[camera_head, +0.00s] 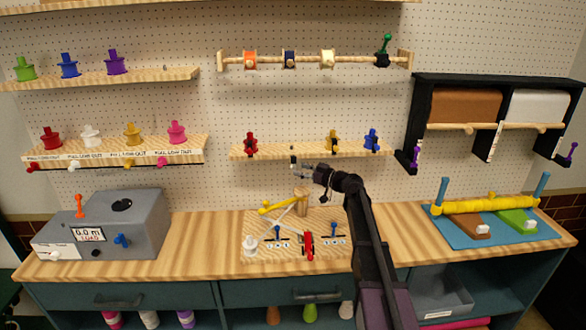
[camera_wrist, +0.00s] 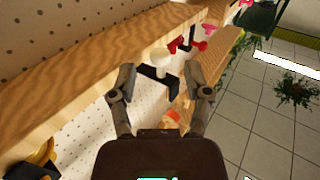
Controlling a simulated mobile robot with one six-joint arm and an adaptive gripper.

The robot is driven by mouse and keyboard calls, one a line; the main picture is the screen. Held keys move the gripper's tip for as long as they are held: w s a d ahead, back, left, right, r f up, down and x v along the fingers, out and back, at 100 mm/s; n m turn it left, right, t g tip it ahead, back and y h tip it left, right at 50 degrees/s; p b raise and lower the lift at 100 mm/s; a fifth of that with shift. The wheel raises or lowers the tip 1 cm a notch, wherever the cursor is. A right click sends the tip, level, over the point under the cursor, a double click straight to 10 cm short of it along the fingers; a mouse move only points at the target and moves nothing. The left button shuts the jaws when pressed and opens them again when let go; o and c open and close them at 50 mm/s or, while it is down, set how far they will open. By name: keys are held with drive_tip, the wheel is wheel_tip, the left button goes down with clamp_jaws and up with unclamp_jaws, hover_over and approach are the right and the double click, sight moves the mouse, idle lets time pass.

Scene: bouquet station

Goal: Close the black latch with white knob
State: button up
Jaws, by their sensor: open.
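The black latch (camera_wrist: 158,79) with its white knob (camera_wrist: 161,58) is on the edge of the wooden shelf, ahead of my gripper in the wrist view. In the head view the white knob (camera_head: 293,150) is small, just left of my gripper (camera_head: 305,167). In the wrist view my gripper (camera_wrist: 160,72) is open, its two fingers on either side of the latch in the picture. Nothing is held. I cannot tell whether the fingers touch the latch.
A red-knobbed latch (camera_wrist: 186,43) is just beyond on the same shelf (camera_wrist: 60,90). A yellow piece (camera_head: 333,141) and a blue one (camera_head: 371,140) stand to the right. Below is a wooden board (camera_head: 262,226) with levers. Pegboard stands behind the shelf.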

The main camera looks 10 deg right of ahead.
sight(293, 165)
drive_tip(key=shift+x, duration=1.9)
clamp_jaws()
